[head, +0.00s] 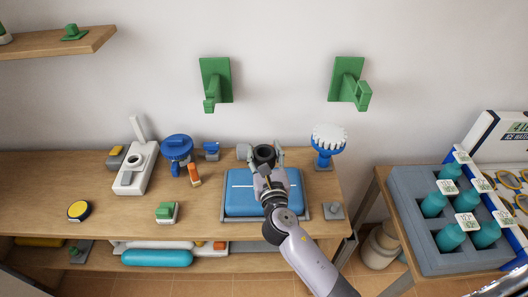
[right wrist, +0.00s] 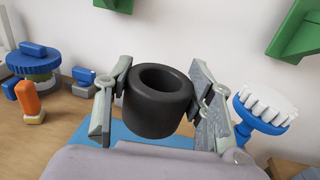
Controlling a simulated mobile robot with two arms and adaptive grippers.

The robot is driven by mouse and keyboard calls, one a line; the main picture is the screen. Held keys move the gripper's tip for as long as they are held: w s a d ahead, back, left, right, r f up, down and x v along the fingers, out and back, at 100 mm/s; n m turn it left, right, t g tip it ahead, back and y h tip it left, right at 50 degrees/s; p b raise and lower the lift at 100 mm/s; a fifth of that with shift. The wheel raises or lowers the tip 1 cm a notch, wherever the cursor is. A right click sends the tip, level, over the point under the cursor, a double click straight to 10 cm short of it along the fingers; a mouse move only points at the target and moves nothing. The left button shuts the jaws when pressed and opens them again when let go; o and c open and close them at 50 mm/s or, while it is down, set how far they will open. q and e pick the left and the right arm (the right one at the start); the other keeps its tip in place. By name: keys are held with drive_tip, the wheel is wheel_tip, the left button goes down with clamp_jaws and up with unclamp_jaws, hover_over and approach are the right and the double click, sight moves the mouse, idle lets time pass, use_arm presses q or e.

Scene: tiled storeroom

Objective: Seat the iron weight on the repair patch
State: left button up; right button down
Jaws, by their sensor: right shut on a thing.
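My right gripper (head: 263,156) reaches over the workbench from the front and is shut on the iron weight (head: 264,153), a black cylinder with a round hole in its top. In the right wrist view the weight (right wrist: 158,102) sits between the two fingers, close to upright. It is held above the rear edge of a blue pad (head: 237,205) in a grey frame. A pale line crosses the pad. I cannot make out the repair patch; my gripper and arm cover part of the pad. My left gripper is not in view.
A blue brush with white bristles (head: 328,140) stands right of the weight. A blue lidded pot (head: 176,150), an orange bottle (head: 194,175) and a green block (head: 167,212) stand to the left. Green wall brackets (head: 215,82) hang above. The bench's front left is mostly clear.

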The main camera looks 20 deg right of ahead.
drive_tip(key=shift+f+b, duration=1.25)
wheel_tip(320, 180, down, 3)
drive_tip(key=shift+r+b, duration=0.15)
drive_tip(key=shift+b, duration=1)
drive_tip(key=shift+p, duration=0.35)
drive_tip(key=shift+f+b, duration=1.75)
drive_tip(key=shift+f, duration=0.4)
drive_tip(key=c, duration=0.9)
unclamp_jaws()
drive_tip(key=shift+c, duration=0.2)
drive_tip(key=o, duration=0.3)
drive_tip(key=shift+f, duration=0.1)
